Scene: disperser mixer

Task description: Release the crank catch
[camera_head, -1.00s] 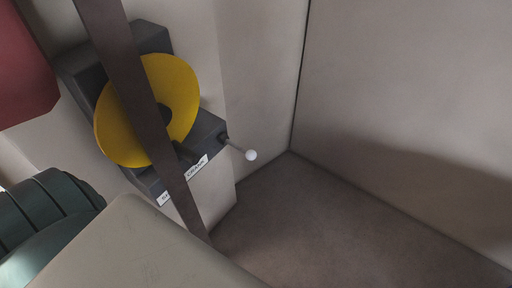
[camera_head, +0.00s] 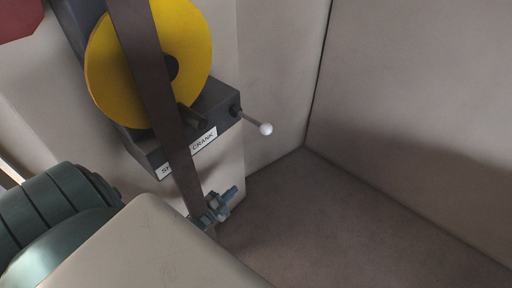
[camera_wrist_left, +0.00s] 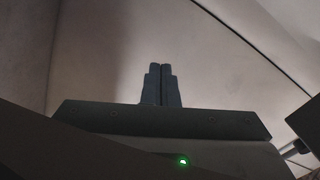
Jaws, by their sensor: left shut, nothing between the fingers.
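A short rod with a white ball knob (camera_head: 266,129) sticks out from the right side of a dark block (camera_head: 152,156). A yellow disc (camera_head: 193,45) stands above the block, partly behind that bar. My left gripper (camera_head: 234,190) is below the knob and a little to its left, apart from it. In the left wrist view its two fingers (camera_wrist_left: 162,70) are together, with nothing between them. My right gripper is not in view.
The dark bar (camera_head: 150,70) runs down in front of the disc and block. Bare walls and floor (camera_head: 330,225) leave free room to the right.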

